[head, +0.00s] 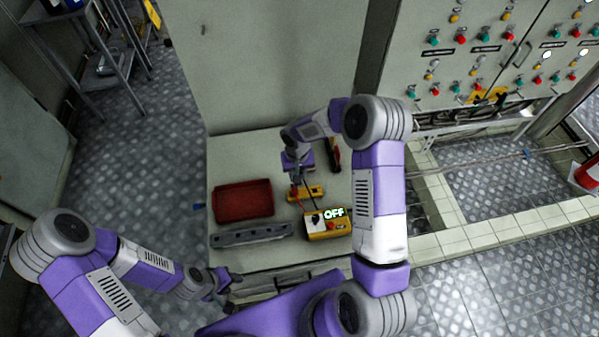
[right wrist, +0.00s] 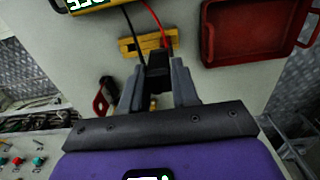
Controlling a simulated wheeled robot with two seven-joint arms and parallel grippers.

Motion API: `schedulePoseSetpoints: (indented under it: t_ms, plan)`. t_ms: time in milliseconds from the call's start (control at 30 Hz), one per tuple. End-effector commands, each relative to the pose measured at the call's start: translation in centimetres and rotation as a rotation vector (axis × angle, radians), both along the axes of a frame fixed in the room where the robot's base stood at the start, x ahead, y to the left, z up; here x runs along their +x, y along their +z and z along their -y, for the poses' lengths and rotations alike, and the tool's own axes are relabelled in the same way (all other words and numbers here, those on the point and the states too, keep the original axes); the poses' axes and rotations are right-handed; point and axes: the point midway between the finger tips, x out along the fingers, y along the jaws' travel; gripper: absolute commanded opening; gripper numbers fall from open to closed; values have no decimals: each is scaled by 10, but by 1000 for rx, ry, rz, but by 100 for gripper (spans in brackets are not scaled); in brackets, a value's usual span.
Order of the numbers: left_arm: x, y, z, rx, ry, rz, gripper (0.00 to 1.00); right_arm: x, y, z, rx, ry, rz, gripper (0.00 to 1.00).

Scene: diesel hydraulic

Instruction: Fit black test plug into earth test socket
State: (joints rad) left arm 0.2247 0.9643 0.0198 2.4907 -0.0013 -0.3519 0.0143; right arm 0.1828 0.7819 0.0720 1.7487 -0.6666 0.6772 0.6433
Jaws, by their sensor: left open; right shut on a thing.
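My right gripper (head: 297,182) is shut on a black plug (right wrist: 157,68), held between the fingertips in the right wrist view (right wrist: 156,78). A black lead runs from the plug to the yellow tester (head: 318,230). A small yellow block (head: 315,191), also in the right wrist view (right wrist: 130,46), lies close to the held plug. A red lead (right wrist: 155,22) runs to the block's right end there. I cannot tell which opening is the earth test socket, or whether the plug touches the block. My left gripper (head: 229,279) is open, low at the cabinet's front left.
A red tray (head: 243,201) and a grey rail (head: 250,235) lie left of the tester on the pale worktop (head: 232,150). A red and black object (head: 335,158) lies behind the block. A control panel (head: 470,50) stands at the right.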

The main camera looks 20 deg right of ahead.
Motion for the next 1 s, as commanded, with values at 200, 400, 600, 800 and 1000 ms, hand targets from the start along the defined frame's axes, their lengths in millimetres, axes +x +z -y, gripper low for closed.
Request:
schedulePoseSetpoints:
  t_ms: [200,400,600,800,1000]
  plan:
    - [0,-8,0,0,0,0,43,-2,-2,-19,1,3,2,0]
    - [0,-14,0,0,0,0,43,-3,-3,-35,1,2,1,0]
    - [0,-19,0,0,0,0,43,-5,-4,-51,0,2,2,0]
    - [0,-22,0,0,0,0,43,-6,-4,-62,1,0,1,0]
    - [0,-22,0,0,0,0,43,-7,-4,-63,1,-1,0,0]
